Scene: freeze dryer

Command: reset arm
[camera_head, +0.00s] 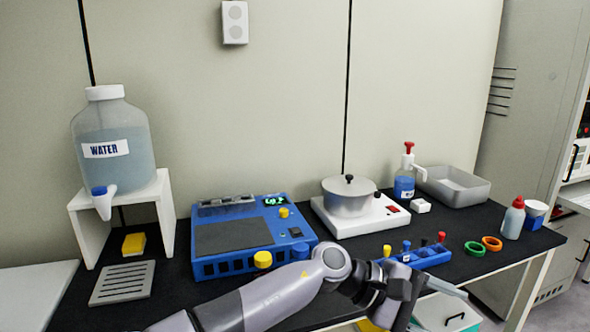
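My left arm comes in from the bottom left and reaches across the front of the bench. Its gripper (405,298) is at the front edge, in front of the blue rack (430,256). The gripper is seen small and at an angle, so I cannot tell whether its fingers are open or shut. A pale grey-blue piece (445,285) sticks out to its right; I cannot tell whether it is part of the gripper or a separate thing. My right gripper is not in view.
The black bench (350,252) carries a blue device (285,233), a pot (348,200) on a white hot plate (372,222), a water jug (115,150) on a white stand (165,215), a spray bottle (404,186), a grey tray (462,190) and green and orange rings. A white-lidded bin (440,315) stands below.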

